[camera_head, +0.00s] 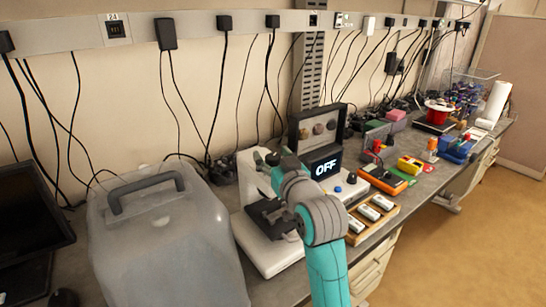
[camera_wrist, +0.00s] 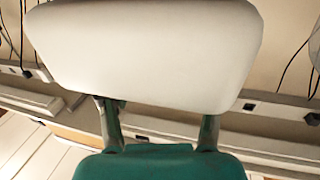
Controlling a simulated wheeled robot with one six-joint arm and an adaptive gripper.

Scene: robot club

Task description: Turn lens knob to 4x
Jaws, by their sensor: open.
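A white microscope (camera_head: 250,187) with a dark stage and a pale base (camera_head: 277,258) stands on the bench in the head view. My gripper (camera_head: 266,158) is at the microscope's upper part, and my teal arm covers much of its right side. In the wrist view a large smooth white surface (camera_wrist: 150,50), probably part of the microscope, fills the space in front of my gripper (camera_wrist: 158,115). The two fingers are wide apart with nothing clearly held between them. I cannot tell whether they touch the white surface. I cannot make out the lens knob or its marking.
A display (camera_head: 326,168) reading OFF stands right of the microscope, near a wooden tray (camera_head: 356,226) of white blocks. A translucent grey cover with a handle (camera_head: 165,245) stands close on the left. An orange meter (camera_head: 386,179) lies farther right. Cables hang behind.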

